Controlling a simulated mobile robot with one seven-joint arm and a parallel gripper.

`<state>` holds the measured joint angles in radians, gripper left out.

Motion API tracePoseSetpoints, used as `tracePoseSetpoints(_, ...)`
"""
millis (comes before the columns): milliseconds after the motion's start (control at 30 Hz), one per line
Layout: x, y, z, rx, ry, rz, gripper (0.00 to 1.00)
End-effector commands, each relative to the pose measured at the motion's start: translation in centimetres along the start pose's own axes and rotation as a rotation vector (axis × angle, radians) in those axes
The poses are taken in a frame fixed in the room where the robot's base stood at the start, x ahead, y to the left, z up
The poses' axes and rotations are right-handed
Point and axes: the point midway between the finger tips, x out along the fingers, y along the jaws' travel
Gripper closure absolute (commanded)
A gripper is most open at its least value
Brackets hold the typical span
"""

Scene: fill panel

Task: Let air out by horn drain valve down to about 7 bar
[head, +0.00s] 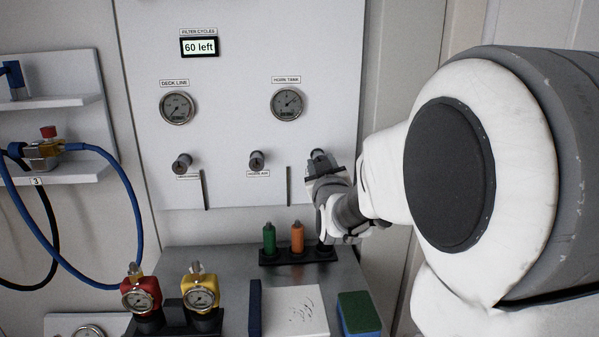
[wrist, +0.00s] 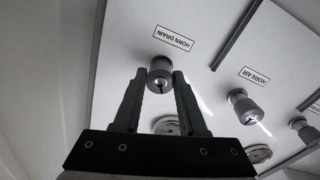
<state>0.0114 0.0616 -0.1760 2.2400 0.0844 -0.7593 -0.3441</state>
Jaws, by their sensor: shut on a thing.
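The horn drain valve is a small grey knob on the white panel, under its HORN DRAIN label in the wrist view (wrist: 160,68); in the head view its top (head: 318,154) shows just above my gripper. My gripper (head: 320,168) is at the panel, with its two dark fingers on either side of the knob in the wrist view (wrist: 159,80), shut on it. The HORN TANK gauge (head: 286,104) is on the panel, up and left of the gripper; its needle points to the upper right, but its numbers are too small to read.
The HORN AIR knob (head: 257,160) and another knob (head: 182,164) are to the left. Above are the DECK LINE gauge (head: 178,107) and a display (head: 199,46) reading "60 left". Green (head: 269,239) and orange (head: 297,237) bottles stand on the bench below.

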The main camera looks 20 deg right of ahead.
Motion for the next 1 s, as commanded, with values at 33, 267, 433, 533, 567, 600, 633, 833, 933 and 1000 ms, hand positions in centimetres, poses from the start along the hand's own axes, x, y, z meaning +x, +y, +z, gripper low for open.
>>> tracePoseSetpoints(33, -0.01, -0.15, 0.13, -0.017, 0.002, -0.002, 1.0)
tracePoseSetpoints(267, -0.01, -0.12, 0.03, -0.056, 0.002, -0.003, 1.0)
tracePoseSetpoints(433, -0.01, -0.12, 0.0, -0.06, 0.002, -0.004, 1.0)
tracePoseSetpoints(533, -0.01, -0.12, 0.0, -0.06, 0.002, -0.004, 1.0)
tracePoseSetpoints(567, -0.01, -0.12, 0.0, -0.059, 0.002, -0.004, 1.0)
tracePoseSetpoints(600, -0.01, -0.12, 0.0, -0.059, 0.002, -0.004, 1.0)
tracePoseSetpoints(633, -0.01, -0.13, 0.0, -0.059, 0.002, -0.004, 1.0)
tracePoseSetpoints(833, -0.01, -0.09, 0.01, -0.059, 0.002, -0.003, 0.3)
tracePoseSetpoints(933, -0.01, -0.06, 0.01, -0.058, 0.002, -0.002, 0.3)
tracePoseSetpoints(1000, -0.01, -0.05, 0.02, -0.058, 0.002, -0.002, 0.3)
